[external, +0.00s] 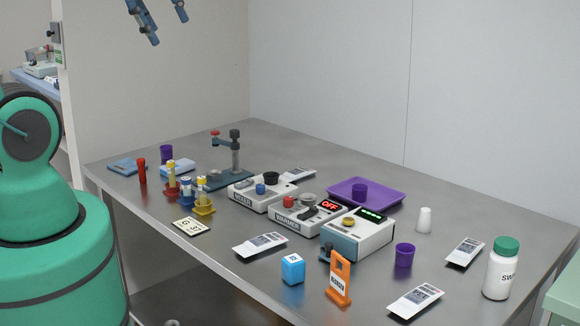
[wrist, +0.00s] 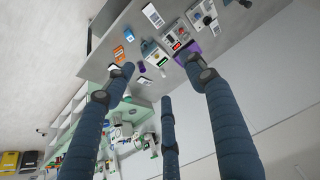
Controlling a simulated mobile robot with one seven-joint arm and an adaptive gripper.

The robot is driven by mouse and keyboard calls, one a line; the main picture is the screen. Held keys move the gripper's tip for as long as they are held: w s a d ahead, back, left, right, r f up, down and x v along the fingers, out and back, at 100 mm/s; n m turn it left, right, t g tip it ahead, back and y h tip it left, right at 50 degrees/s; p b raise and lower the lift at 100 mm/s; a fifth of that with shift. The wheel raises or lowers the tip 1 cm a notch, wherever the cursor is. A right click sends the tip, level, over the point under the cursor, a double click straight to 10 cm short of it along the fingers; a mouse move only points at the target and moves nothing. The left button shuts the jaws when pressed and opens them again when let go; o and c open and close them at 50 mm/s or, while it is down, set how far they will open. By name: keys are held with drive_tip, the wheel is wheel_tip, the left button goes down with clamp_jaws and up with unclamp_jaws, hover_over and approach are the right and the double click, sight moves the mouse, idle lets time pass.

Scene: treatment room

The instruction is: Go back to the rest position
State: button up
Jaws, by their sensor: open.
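My gripper (external: 169,30) shows at the top edge in the external view, high above the far left part of the table and apart from everything on it. Its blue fingers are spread with nothing between them; the rest of the arm above is out of frame. In the wrist view my gripper (wrist: 162,78) shows three long blue fingers, wide apart and empty. The steel table (external: 225,285) with its items lies well beyond the fingertips.
The table holds grey devices marked MIXER (external: 250,196) and WARMER (external: 298,222), a purple tray (external: 393,193), a blue cube (external: 292,268), an orange holder (external: 339,280) and a white bottle (external: 500,272). A clamp stand (external: 235,160) rises at the back left. The air around my gripper is clear.

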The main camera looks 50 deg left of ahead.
drive_tip(key=shift+f, duration=0.1)
wheel_tip(320, 180, down, 10)
drive_tip(key=b, duration=1)
drive_tip(key=shift+f, duration=0.1)
wheel_tip(320, 180, down, 12)
drive_tip(key=b, duration=1.2)
idle(4.6)
